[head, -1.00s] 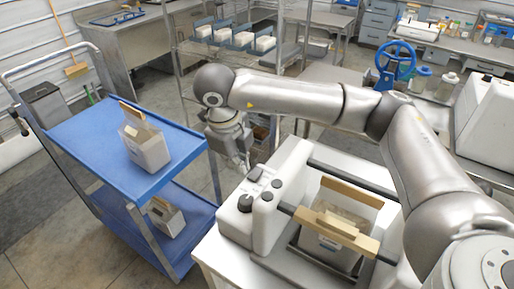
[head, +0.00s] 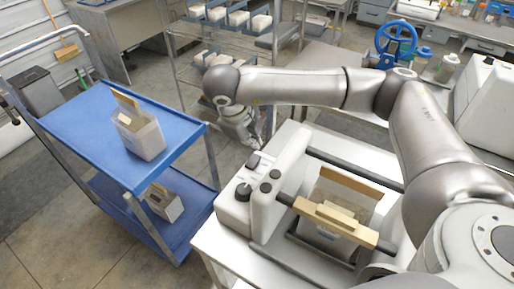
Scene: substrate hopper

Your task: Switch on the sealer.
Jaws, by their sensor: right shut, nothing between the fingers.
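The sealer (head: 233,208) is a white machine on a light table at the lower middle, with dark knobs and a small switch-like part (head: 254,161) on its left end. A bag (head: 340,190) stands in it, with a tan bar (head: 335,217) across the front. My right gripper (head: 257,144) hangs at the sealer's far left corner, just behind the switch-like part. It is shut and empty, pointing down. Whether it touches the sealer I cannot tell. My left gripper is out of view.
A blue cart (head: 85,130) at left carries one bag (head: 138,135) on top and another (head: 163,202) below. My right arm spans above the sealer. Floor shows between cart and rack.

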